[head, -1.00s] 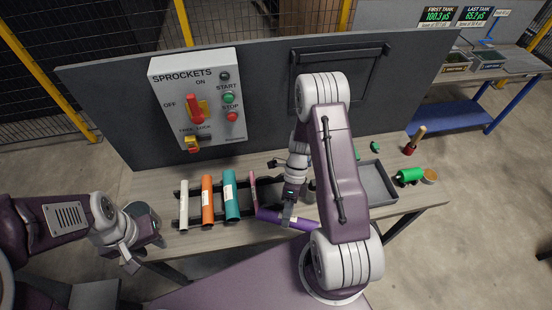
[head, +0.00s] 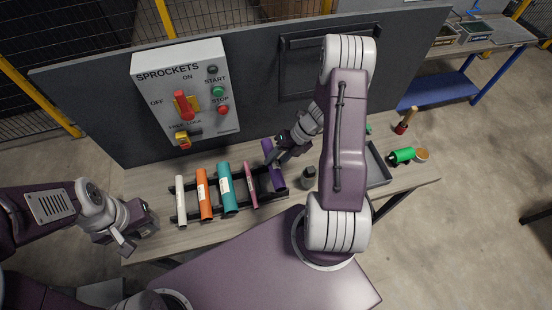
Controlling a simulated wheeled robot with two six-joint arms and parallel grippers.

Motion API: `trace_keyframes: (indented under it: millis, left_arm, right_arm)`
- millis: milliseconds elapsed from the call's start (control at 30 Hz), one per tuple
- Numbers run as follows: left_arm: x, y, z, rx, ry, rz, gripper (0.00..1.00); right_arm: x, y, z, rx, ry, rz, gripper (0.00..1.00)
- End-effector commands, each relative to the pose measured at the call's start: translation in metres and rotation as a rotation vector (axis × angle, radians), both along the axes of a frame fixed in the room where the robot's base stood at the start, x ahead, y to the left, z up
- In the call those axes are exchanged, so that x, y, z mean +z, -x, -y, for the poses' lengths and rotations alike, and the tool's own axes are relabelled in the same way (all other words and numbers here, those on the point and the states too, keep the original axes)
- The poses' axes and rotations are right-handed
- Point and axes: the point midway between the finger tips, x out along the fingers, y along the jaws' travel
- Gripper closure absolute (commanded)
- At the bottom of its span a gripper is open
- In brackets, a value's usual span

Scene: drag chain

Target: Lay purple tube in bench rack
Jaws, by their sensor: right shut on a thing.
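The purple tube (head: 277,178) lies lengthwise at the right end of the black bench rack (head: 238,201), parallel to the other tubes. My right gripper (head: 274,158) is shut on the purple tube near its far end. Whether the tube rests fully on the rack rails I cannot tell. The rack also carries a white tube (head: 181,200), an orange tube (head: 204,194), a teal tube (head: 227,188) and a thin pink tube (head: 251,185). My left gripper (head: 126,246) hangs at the left, off the bench's front edge; its fingers look apart.
A control panel (head: 186,95) with switches stands behind the rack. My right arm hides part of the bench.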

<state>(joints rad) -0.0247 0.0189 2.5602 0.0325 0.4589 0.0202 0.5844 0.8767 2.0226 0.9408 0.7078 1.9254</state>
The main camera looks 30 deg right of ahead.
Motion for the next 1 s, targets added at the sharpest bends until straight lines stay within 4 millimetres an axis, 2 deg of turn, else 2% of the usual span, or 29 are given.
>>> trace_keyframes:
  millis: [800, 1000]
  left_arm:
    - [-0.053, 0.000, 0.000, 0.000, 0.000, 0.000, 0.64]
    - [-0.061, 0.000, 0.000, 0.000, 0.000, 0.000, 0.64]
  right_arm:
    - [-0.082, 0.000, 0.000, 0.001, -0.001, 0.001, 1.00]
    - [-0.093, 0.000, 0.000, 0.002, 0.000, 0.001, 1.00]
